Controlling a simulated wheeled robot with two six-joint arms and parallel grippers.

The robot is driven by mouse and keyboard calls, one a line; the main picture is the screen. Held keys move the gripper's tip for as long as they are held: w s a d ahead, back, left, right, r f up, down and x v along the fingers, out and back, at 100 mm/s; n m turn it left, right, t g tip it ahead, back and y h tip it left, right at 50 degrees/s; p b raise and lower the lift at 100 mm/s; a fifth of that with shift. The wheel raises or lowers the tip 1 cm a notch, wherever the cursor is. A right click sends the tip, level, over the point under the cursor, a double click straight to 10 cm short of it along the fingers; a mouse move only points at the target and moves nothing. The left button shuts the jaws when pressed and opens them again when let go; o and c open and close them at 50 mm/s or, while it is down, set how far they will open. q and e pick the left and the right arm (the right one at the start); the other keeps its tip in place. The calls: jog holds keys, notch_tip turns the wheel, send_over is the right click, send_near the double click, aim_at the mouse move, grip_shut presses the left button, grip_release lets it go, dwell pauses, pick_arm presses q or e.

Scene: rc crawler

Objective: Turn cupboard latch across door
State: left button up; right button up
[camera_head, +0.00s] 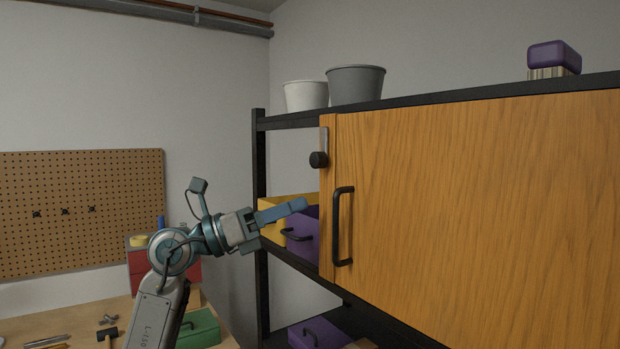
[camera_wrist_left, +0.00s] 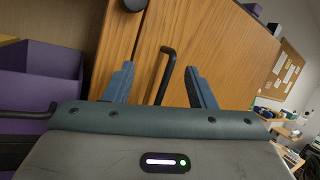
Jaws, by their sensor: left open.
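The cupboard door (camera_head: 470,210) is orange wood with a black bar handle (camera_head: 342,226) near its left edge, and it looks shut. The latch (camera_head: 324,140) is a grey upright strip on the frame left of the door seam, with a dark round knob (camera_head: 318,160) at its lower end. In the left wrist view the knob (camera_wrist_left: 132,4) is cut by the top edge. My left gripper (camera_head: 300,205) is open and empty, below and left of the knob. Its blue fingers (camera_wrist_left: 160,85) point toward the frame and door handle (camera_wrist_left: 166,72), apart from both as far as I can tell. My right gripper is not in view.
A yellow bin (camera_head: 272,210) and a purple bin (camera_head: 303,236) sit on the shelf close behind my left gripper. A grey bucket (camera_head: 356,84) and a white bucket (camera_head: 306,96) stand on top. A workbench (camera_head: 60,325) with tools is at lower left. Space before the door is clear.

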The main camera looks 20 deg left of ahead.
pick_arm(q)
notch_tip(320, 180, up, 4)
jog(key=s+m+y, duration=0.2)
jog(key=n+t+y, duration=0.1)
jog(key=t+y, duration=0.2)
jog(key=y, duration=0.2)
send_near(313, 160)
jog(key=p+x, duration=0.5)
jog(key=x, duration=0.3)
jog(key=shift+d+r, duration=0.1)
jog(key=shift+r, duration=0.1)
jog(key=shift+w+d+f+p, duration=0.15)
jog(key=shift+w+d+p, duration=0.15)
jog(key=shift+w+d, duration=0.1)
jog(key=shift+a, duration=0.1)
jog(key=c, duration=1)
